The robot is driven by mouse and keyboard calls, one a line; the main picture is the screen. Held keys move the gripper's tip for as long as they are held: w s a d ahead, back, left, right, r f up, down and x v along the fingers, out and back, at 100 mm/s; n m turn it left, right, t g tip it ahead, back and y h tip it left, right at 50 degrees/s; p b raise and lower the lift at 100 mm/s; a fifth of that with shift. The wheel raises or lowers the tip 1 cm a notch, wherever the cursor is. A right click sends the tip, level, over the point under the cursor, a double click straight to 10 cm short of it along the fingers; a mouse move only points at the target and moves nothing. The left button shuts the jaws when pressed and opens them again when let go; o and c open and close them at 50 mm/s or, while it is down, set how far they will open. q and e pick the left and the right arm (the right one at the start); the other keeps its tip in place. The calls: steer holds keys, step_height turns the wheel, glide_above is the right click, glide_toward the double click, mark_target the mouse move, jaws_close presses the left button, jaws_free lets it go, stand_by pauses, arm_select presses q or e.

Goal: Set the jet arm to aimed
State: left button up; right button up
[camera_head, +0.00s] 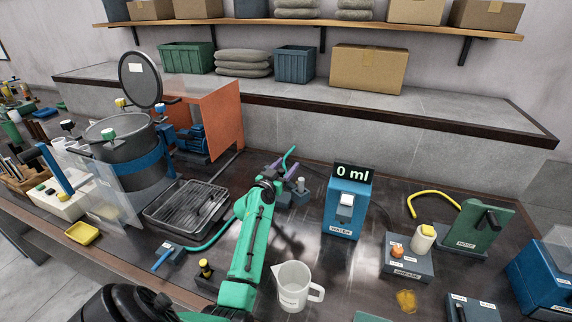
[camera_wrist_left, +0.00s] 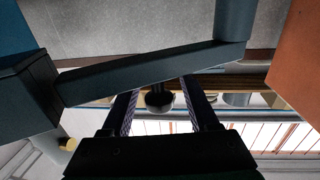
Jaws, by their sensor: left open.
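The jet arm looks to be the dark grey bar (camera_wrist_left: 150,76) that crosses the left wrist view from a dark block at the left to a round post at the right. A dark round knob (camera_wrist_left: 159,101) shows just below the bar. My left gripper (camera_wrist_left: 160,98) is open, its two fingers on either side of the knob in that view; I cannot tell whether they touch it. In the head view my left gripper (camera_head: 277,168) is small and partly hidden by its wrist, beside a small blue-grey fixture (camera_head: 300,190) with a green hose. My right gripper is not in view.
A blue water dispenser (camera_head: 341,220) reading 0 ml stands to the right. A white jug (camera_head: 294,287) stands in front, right of my forearm. A black rack tray (camera_head: 183,211) and an orange panel (camera_head: 217,117) are to the left. Bench between jug and dispenser is clear.

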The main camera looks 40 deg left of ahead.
arm_select(q)
jaws_close()
stand_by(1.4)
